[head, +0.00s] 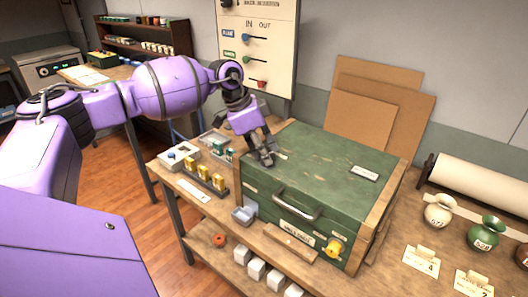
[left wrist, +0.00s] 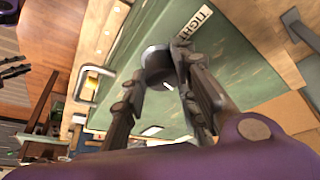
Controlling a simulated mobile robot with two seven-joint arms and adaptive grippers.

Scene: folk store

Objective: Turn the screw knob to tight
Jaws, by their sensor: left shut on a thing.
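The green wooden box (head: 340,165) stands on the workbench, with a handle on its front. My left gripper (head: 266,158) is at its upper left corner, fingers down. In the left wrist view its fingers (left wrist: 160,92) close around a dark grey round knob (left wrist: 157,62) on the green top, which is mostly hidden in the head view. A white label reading TIGHT (left wrist: 195,22) lies beside the knob. Dark finger-like parts at the left edge of the wrist view look like my right gripper (left wrist: 14,70), too cut off to judge.
A yellow knob (head: 333,248) sits on the box front. Left of the box are a rack of brass pieces (head: 214,182) and a small grey tray (head: 243,215). Jars (head: 439,210) and a paper roll (head: 480,183) are at the right. A lever board (head: 257,45) hangs behind.

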